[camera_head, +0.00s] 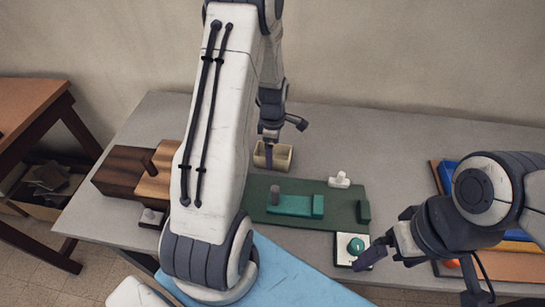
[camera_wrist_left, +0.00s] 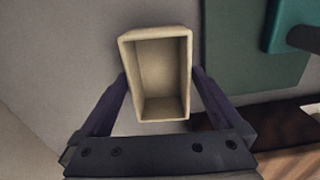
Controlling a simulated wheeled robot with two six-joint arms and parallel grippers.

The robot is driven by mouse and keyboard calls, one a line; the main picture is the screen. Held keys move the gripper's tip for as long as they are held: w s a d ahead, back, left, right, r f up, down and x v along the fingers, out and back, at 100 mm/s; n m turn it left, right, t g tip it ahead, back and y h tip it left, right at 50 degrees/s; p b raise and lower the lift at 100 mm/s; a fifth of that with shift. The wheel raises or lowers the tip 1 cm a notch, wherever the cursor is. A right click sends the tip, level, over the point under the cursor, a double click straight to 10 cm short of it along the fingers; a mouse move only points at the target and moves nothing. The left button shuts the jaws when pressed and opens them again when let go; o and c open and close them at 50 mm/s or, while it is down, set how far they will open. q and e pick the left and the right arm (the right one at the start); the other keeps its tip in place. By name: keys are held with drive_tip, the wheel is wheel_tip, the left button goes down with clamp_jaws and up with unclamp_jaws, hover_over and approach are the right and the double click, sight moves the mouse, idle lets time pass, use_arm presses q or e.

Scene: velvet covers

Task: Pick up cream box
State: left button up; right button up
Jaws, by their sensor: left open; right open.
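The cream box (camera_head: 281,157) is a small open-topped, empty box on the grey table, behind the green board. In the left wrist view the cream box (camera_wrist_left: 158,35) lies between the two fingers of my left gripper (camera_wrist_left: 160,85), one finger along each side. In the head view my left gripper (camera_head: 269,148) reaches down at the box's left part. It is open; whether its fingers touch the walls I cannot tell. My right gripper (camera_head: 372,247) is open and empty, near the white tile with the green knob at the right front.
A green board (camera_head: 345,205) carries a teal block (camera_head: 292,204). Dark and light wooden blocks (camera_head: 128,168) stand at left, a blue sheet (camera_head: 300,277) in front. The table's back right (camera_head: 400,135) is clear.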

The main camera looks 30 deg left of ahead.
use_arm(q)
drive_tip(key=c, duration=1.2)
drive_tip(key=shift+r, duration=0.1)
